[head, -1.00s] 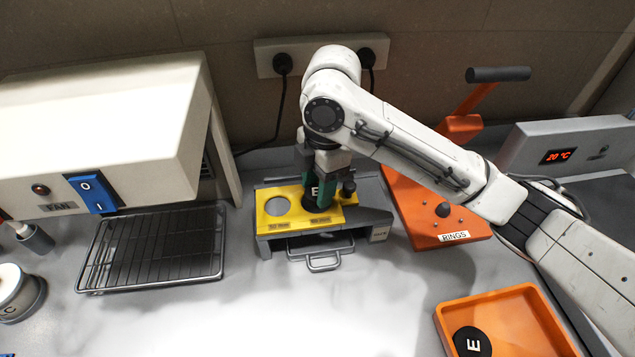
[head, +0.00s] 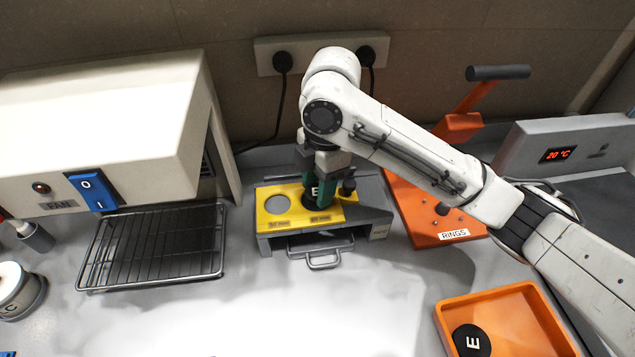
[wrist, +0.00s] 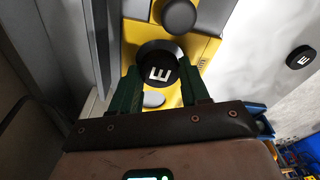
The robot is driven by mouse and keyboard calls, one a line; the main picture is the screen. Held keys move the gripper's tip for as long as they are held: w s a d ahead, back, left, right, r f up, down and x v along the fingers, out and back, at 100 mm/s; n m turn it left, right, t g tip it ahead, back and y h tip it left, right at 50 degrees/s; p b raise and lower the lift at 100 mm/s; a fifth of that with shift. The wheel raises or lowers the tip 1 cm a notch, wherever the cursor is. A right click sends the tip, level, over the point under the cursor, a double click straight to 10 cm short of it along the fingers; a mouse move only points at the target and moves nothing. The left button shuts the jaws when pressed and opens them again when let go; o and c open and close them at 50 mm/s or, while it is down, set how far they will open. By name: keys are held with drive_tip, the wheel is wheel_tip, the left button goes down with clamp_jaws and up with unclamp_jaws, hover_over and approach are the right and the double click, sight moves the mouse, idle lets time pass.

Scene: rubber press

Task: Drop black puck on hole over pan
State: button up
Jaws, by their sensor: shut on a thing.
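My gripper (head: 318,199) has green fingers and is shut on a black puck (wrist: 160,70) marked with a white E. It holds the puck at the right part of the yellow plate (head: 264,224) on top of a grey box. A round hole (head: 278,205) is open at the plate's left. In the head view the fingers hide the spot under the puck, so I cannot tell whether it touches the plate. A pan with a wire handle (head: 323,262) sits in the slot below the plate.
A black knob (head: 348,186) stands close to my gripper's right. An orange RINGS press (head: 425,215) is to the right. An orange tray (head: 532,312) holds another E puck (head: 472,342). A wire rack (head: 155,247) lies left, by the white fan unit (head: 110,120).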

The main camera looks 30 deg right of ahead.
idle(0.3)
drive_tip(key=o, duration=1.1)
drive_tip(key=shift+r+p, duration=3.25)
drive_tip(key=shift+r, duration=0.25)
